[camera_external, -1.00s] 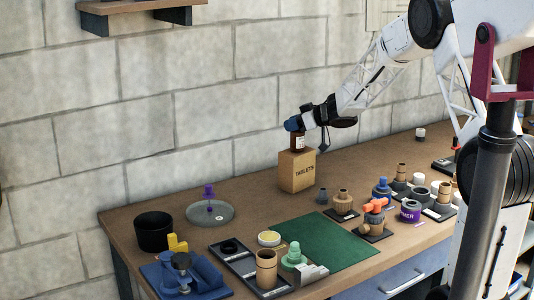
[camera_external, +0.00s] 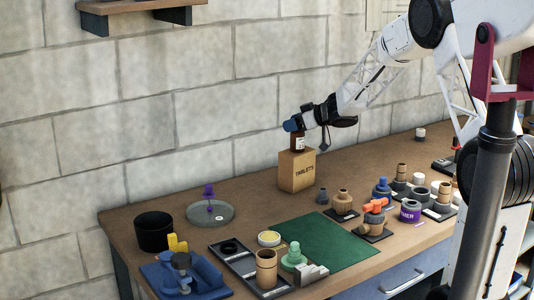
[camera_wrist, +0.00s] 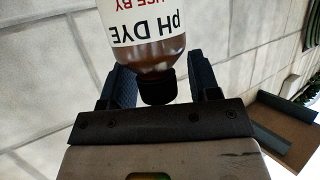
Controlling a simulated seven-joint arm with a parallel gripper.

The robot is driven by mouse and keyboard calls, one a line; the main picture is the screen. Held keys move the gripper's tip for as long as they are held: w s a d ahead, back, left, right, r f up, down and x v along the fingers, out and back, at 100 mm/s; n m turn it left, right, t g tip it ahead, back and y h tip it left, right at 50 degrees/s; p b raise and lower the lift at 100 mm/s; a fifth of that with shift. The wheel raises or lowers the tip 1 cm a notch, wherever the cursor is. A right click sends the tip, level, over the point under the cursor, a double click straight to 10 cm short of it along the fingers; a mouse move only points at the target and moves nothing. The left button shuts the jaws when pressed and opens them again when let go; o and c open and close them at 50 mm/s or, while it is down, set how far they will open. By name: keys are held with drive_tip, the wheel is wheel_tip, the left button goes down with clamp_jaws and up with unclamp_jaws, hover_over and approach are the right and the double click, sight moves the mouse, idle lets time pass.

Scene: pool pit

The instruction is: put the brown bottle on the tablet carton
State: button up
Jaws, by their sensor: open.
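The brown bottle (camera_external: 298,144) stands upright on top of the tablet carton (camera_external: 297,172), a tan box marked "TABLETS" on the bench near the wall. In the wrist view the bottle (camera_wrist: 152,50) shows amber with a white label reading "pH DYE" and a black cap. My gripper (camera_external: 296,125) is at the bottle's top. Its blue fingers are open on either side of the cap, with gaps visible between cap and fingers. The gripper partly hides the cap in the external view. The carton is out of sight in the wrist view.
Left on the bench are a grey disc (camera_external: 222,214) with a purple piece, a black pot (camera_external: 154,232) and a blue vise (camera_external: 190,275). A green mat (camera_external: 326,241) lies in front. Several small fittings and jars stand to the right. The block wall is close behind.

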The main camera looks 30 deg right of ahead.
drive_tip(key=v, duration=1.1)
drive_tip(key=shift+s+d, duration=0.2)
drive_tip(key=shift+s, duration=0.1)
drive_tip(key=shift+r, duration=0.15)
drive_tip(key=s+a+r+m+h, duration=0.3)
drive_tip(key=s+r+h, duration=0.15)
drive_tip(key=s, duration=0.25)
drive_tip(key=s+a+r+m+h, duration=0.3)
drive_tip(key=s+r+h, duration=0.15)
drive_tip(key=s, duration=0.25)
drive_tip(key=s+a+f+g, duration=0.2)
drive_tip(key=s+a+g, duration=0.1)
drive_tip(key=s, duration=0.7)
drive_tip(key=s+a+f+g+y, duration=0.1)
drive_tip(key=s+a+f+g, duration=0.2)
drive_tip(key=s+a, duration=0.3)
drive_tip(key=s+a+f+g+y, duration=0.1)
drive_tip(key=s+a+f+g, duration=0.2)
drive_tip(key=s, duration=1.2)
drive_tip(key=shift+s+a+m, duration=0.3)
drive_tip(key=shift+s+a, duration=0.05)
drive_tip(key=shift+a, duration=0.45)
drive_tip(key=shift+f, duration=0.1)
